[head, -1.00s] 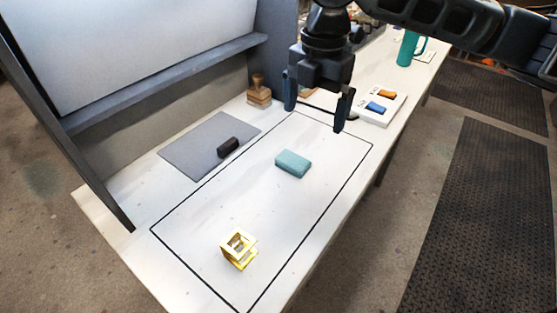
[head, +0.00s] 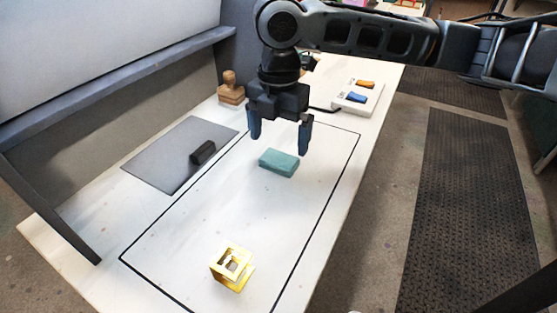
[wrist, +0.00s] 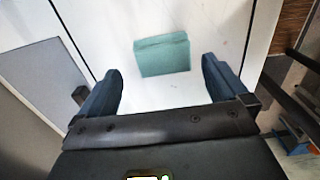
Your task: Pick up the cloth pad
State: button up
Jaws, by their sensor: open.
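The teal block-shaped pad (head: 279,163), which I take for the cloth pad, lies flat on the white tabletop inside a black outlined rectangle. In the wrist view the pad (wrist: 162,55) shows whole, ahead of and between my two fingers. My gripper (head: 279,145) is open and empty, pointing down above the pad, with a finger toward either side. The wrist view shows the same open gripper (wrist: 161,68), its jaws wider apart than the pad. I cannot tell the exact height gap.
A yellow open frame (head: 232,266) stands near the front. A dark block (head: 202,153) lies on a grey mat (head: 160,160) at left. A wooden stamp (head: 231,90) stands behind. A white tray (head: 345,104) holds a blue and an orange block. Tabletop around the pad is clear.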

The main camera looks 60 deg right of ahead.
aim_at(279, 157)
notch_tip(279, 157, down, 4)
jog(key=shift+s+a+f, duration=0.1)
jog(key=shift+s, duration=0.05)
jog(key=shift+c, duration=0.2)
jog(key=c, duration=0.8)
jog(key=shift+c, duration=0.2)
